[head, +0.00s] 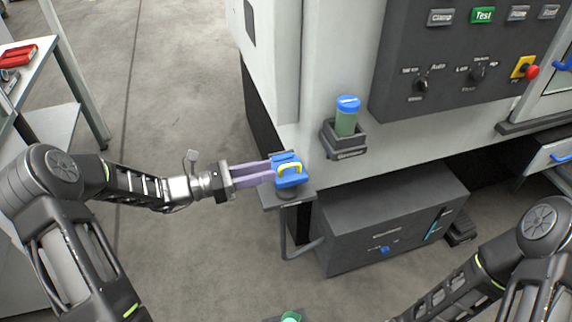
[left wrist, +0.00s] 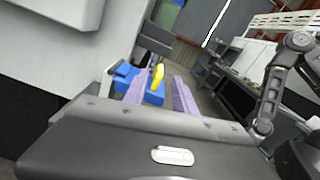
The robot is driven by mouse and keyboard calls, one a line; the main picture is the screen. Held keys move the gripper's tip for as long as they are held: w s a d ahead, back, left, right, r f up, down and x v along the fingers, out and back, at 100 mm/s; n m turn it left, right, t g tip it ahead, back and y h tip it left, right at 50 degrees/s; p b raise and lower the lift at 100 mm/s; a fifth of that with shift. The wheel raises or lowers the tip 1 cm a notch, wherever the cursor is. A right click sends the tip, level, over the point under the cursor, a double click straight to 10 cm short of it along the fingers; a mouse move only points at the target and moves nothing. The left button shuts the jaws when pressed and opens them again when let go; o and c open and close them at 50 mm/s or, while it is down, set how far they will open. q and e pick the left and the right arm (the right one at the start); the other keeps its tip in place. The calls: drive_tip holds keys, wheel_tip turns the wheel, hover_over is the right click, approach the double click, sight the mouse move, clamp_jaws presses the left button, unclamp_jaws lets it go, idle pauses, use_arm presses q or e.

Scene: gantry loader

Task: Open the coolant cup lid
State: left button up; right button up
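The coolant cup lid, a blue block with a yellow arched handle (head: 289,178), sits on a small grey bracket at the machine's lower left corner. It looks shut. My left gripper (head: 268,175) reaches it from the left, its two purple fingers level and at the lid's near side. In the left wrist view the lid (left wrist: 153,97) lies ahead, with the yellow handle (left wrist: 157,77) between the spread fingers (left wrist: 158,92) and a gap on each side. Whether a fingertip touches the lid cannot be told. My right gripper is out of view; only its arm shows at lower right.
A green bottle with a blue cap (head: 346,115) stands in a dark holder right of the lid. The control panel (head: 470,60) is above, and a dark floor box (head: 390,228) is below. A table (head: 20,70) with red items stands at left. Open floor lies between.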

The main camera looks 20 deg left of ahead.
sight(286, 165)
use_arm(q)
drive_tip(key=p+x, duration=0.1)
drive_tip(key=x, duration=0.5)
drive_tip(key=shift+d, duration=0.1)
drive_tip(key=shift+c, duration=0.2)
clamp_jaws()
idle(1.1)
